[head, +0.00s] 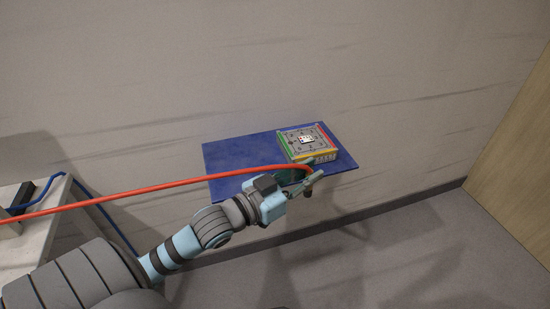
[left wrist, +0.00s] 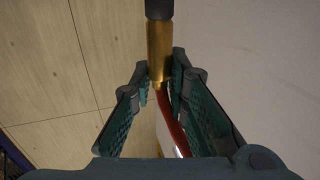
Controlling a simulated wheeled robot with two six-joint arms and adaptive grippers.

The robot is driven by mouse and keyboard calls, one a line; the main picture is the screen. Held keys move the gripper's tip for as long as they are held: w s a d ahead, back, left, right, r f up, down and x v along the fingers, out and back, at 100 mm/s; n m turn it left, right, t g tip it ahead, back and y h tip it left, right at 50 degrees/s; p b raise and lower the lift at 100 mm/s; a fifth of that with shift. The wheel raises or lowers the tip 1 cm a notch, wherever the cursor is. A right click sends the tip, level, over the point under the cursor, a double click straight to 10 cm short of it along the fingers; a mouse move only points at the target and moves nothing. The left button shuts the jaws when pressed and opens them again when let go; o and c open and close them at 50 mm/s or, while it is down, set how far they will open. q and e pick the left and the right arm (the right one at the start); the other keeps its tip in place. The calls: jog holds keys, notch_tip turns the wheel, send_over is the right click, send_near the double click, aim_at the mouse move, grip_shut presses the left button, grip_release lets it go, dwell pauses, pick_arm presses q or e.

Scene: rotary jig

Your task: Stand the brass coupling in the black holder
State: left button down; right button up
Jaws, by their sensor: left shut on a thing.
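My left gripper (head: 308,183) is in front of the blue shelf's near edge, just below the coloured box. In the left wrist view its fingers (left wrist: 161,82) close on the brass coupling (left wrist: 159,55), a gold cylinder with a dark section at its far end. The red hose (left wrist: 171,115) runs from the coupling back between the fingers. In the head view the red hose (head: 150,192) comes in from the left and ends near the gripper, where the coupling is too small to make out clearly. I cannot pick out the black holder. My right gripper is not in view.
A box-like jig (head: 308,142) with green, red and yellow edges and a small white plate on top sits on the right of the blue shelf (head: 235,155). The shelf's left part is bare. A pale table (head: 45,235) with a blue cable stands at left.

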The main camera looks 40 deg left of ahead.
pick_arm(q)
jog(key=w+a+r+n+g+y+b, duration=0.1)
jog(key=w+a+r+n+y+b, duration=0.3)
jog(key=a+y, duration=0.45)
jog(key=w+a+r+n+g+y+b, duration=0.1)
jog(key=w+a+r+n+y+b, duration=0.15)
jog(key=w+a+n+y, duration=0.6)
jog(key=s+a+f+m+b, duration=0.1)
jog(key=f, duration=0.5)
jog(key=s+f+h+b, duration=0.1)
jog(key=f+b, duration=0.1)
jog(key=f, duration=0.4)
jog(key=s+a+f+m+h+b, duration=0.1)
jog(key=f+b, duration=0.1)
jog(key=f, duration=0.4)
jog(key=shift+s+a+m, duration=0.2)
jog(key=shift+a+m, duration=0.1)
jog(key=shift+m, duration=0.05)
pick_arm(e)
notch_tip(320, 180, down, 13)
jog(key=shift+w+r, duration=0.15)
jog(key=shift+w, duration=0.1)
pick_arm(q)
jog(key=c, duration=1.6)
grip_release()
jog(key=shift+o, duration=0.2)
jog(key=shift+r, duration=0.1)
